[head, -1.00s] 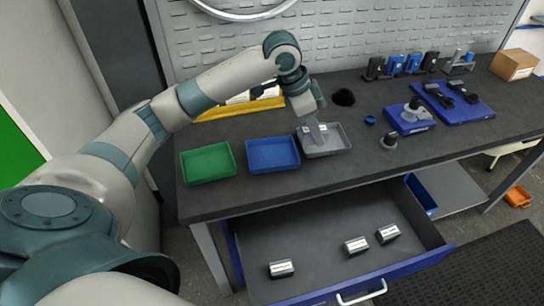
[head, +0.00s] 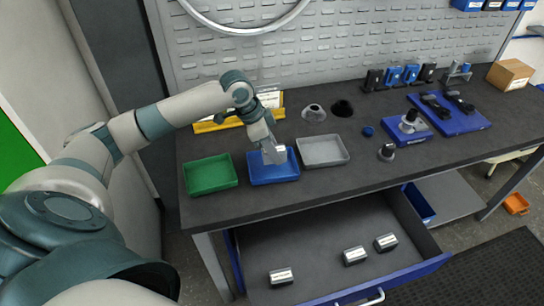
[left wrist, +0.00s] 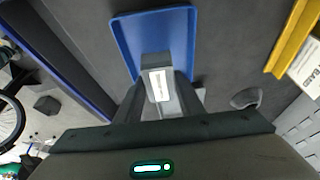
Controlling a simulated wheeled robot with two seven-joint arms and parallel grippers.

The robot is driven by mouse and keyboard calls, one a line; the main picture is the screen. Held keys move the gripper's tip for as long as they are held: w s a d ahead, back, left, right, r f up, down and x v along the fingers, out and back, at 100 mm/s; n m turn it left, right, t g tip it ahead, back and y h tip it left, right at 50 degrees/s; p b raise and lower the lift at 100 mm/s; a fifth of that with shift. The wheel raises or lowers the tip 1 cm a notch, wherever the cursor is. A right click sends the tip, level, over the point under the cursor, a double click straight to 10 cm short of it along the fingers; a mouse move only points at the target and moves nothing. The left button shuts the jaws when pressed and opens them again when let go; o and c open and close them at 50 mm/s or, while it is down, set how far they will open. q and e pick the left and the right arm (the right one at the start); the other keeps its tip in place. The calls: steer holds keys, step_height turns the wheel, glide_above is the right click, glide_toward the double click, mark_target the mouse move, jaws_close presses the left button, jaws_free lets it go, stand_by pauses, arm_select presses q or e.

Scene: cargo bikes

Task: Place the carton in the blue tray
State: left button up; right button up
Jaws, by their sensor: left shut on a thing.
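My left gripper (head: 273,153) is over the blue tray (head: 277,181) on the dark workbench, pointing down. It is shut on a small grey carton with a white label (left wrist: 158,86), which shows between the fingers in the left wrist view. In the head view the carton is mostly hidden by the fingers. The blue tray (left wrist: 126,38) lies beyond the carton in the left wrist view. I cannot tell whether the carton touches the tray floor. My right gripper is not in view.
A green tray (head: 210,175) is left of the blue tray, and an empty grey tray (head: 323,151) is right of it. An open drawer (head: 320,262) below holds several similar small boxes. A yellow-edged rack (head: 218,126) stands behind.

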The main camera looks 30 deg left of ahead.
arm_select(q)
steer(key=shift+s+a+f, duration=0.1)
steer(key=shift+a+f, duration=0.1)
steer(key=shift+a, duration=0.1)
steer(key=shift+f+p, duration=0.7)
steer(key=shift+f, duration=1.3)
steer(key=shift+f, duration=0.1)
steer(key=o, duration=1.1)
